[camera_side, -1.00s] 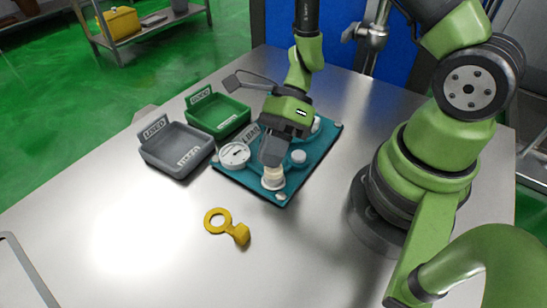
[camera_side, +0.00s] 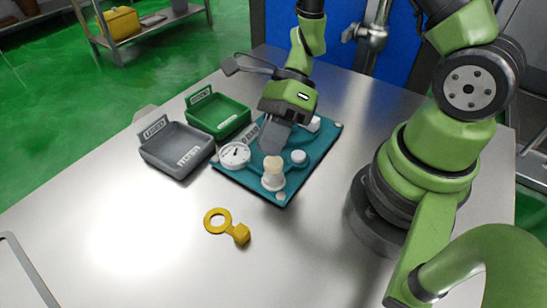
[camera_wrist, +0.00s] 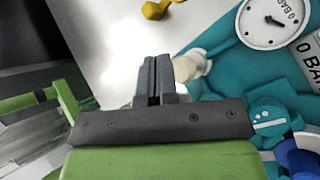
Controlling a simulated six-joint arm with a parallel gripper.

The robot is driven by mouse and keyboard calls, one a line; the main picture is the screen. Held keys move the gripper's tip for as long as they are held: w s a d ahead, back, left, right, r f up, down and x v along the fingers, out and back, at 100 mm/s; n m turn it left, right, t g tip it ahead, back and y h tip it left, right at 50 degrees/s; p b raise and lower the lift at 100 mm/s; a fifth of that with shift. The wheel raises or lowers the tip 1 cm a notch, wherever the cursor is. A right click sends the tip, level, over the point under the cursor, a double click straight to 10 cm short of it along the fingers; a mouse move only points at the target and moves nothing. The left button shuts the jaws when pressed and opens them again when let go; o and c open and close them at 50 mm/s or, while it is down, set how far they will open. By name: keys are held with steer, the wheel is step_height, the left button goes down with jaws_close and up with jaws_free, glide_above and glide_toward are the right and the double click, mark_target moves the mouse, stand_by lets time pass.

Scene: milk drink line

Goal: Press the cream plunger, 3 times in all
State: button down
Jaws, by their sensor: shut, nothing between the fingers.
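The cream plunger (camera_side: 273,165) stands upright on its white base at the front corner of the teal plate (camera_side: 236,176). In the wrist view the cream plunger (camera_wrist: 185,68) shows just right of the fingertips, partly hidden behind them. My gripper (camera_side: 272,148) is shut and empty. Its fingertips are just above and behind the plunger in the side view; whether they touch it I cannot tell. My gripper (camera_wrist: 152,62) also shows in the wrist view with its fingers together.
A grey tray (camera_side: 176,167) and a green tray (camera_side: 234,126) stand at the left. A yellow ring-ended piece (camera_side: 226,225) lies in front on clear table.

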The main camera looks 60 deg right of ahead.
mark_target(271, 158)
steer(key=shift+r, duration=2.55)
stand_by(0.8)
step_height(271, 158, up, 4)
steer(key=shift+f, duration=0.15)
steer(key=shift+f, duration=4.4)
steer(key=shift+f, duration=0.15)
steer(key=shift+f, duration=0.3)
